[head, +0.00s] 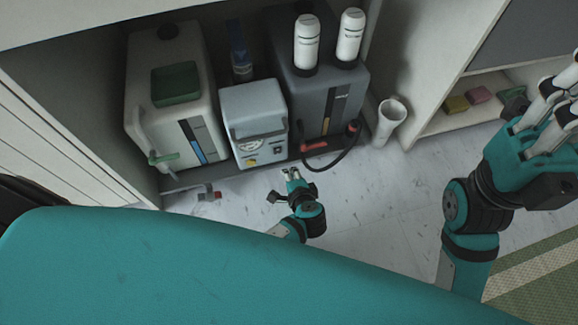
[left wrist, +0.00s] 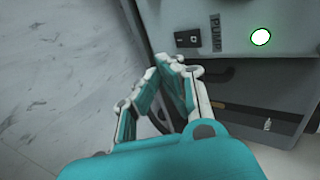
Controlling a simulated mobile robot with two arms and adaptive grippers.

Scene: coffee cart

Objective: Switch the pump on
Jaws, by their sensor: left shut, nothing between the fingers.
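The pump box (head: 255,120) is a pale grey unit between two larger tanks in the head view, with small controls low on its front. In the left wrist view its front carries the label PUMP (left wrist: 215,32), a black switch plate (left wrist: 188,38) and a round white light or button with a green rim (left wrist: 261,37). My left gripper (head: 290,174) is shut and empty, in front of the box's lower right. Its fingertips (left wrist: 166,62) point at the front, below the switch plate; contact cannot be judged. My right gripper (head: 572,85) is at the right edge, its tips unclear.
A white tank (head: 135,110) stands left of the box and a dark grey tank (head: 315,105) stands right. A black hose with red ends (head: 345,150) loops in front of the grey tank. The marble floor in front is mostly clear.

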